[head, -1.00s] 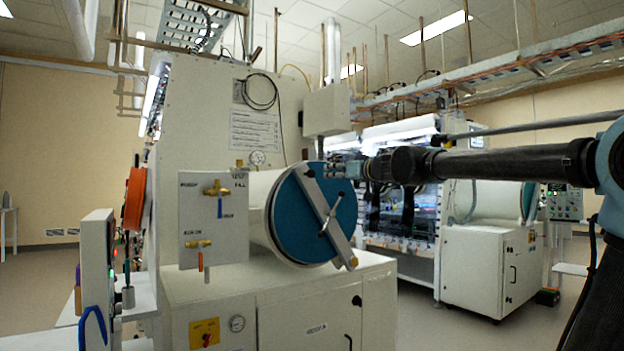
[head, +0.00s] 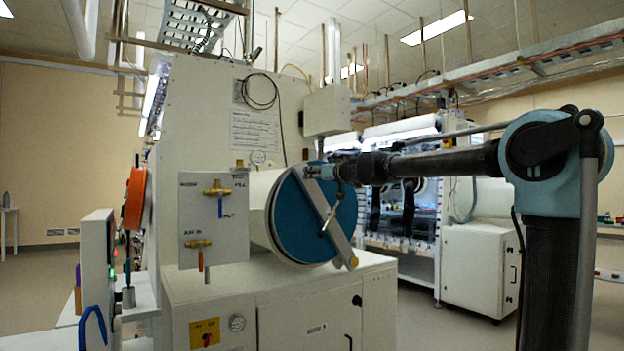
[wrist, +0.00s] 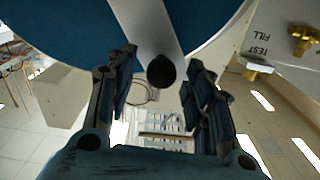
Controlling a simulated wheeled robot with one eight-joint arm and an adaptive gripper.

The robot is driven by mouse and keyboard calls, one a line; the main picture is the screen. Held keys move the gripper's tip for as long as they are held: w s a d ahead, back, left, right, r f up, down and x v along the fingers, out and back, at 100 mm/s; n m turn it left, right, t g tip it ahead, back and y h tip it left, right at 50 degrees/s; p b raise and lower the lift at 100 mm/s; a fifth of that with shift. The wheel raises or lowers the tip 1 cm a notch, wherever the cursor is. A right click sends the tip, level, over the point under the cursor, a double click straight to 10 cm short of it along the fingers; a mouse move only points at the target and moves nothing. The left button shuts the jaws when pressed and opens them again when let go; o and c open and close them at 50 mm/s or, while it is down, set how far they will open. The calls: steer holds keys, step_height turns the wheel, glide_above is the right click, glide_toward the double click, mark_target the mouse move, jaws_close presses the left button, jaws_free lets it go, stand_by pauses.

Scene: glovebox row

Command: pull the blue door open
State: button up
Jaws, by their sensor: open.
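The blue door (head: 290,222) is a round disc on the end of a white cylinder, and it looks closed. A silver bar (head: 338,240) crosses it diagonally, with a small metal handle (head: 329,220) near the middle. My gripper (head: 312,172) is at the bar's upper end. In the wrist view the blue door (wrist: 60,45) fills the top. The bar (wrist: 146,25) runs down to a dark round knob (wrist: 161,71) that lies between the open fingers of my gripper (wrist: 162,66). There are gaps on both sides of the knob; I cannot tell its depth relative to the fingertips.
A valve panel (head: 213,228) with brass valves stands left of the door. The white cabinet (head: 290,305) is below it. Another glovebox (head: 400,215) stands behind at the right. The floor (head: 440,325) at the front right looks clear.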

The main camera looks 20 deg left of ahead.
steer(key=shift+x, duration=1.3)
steer(key=shift+c, duration=0.4)
jaws_close()
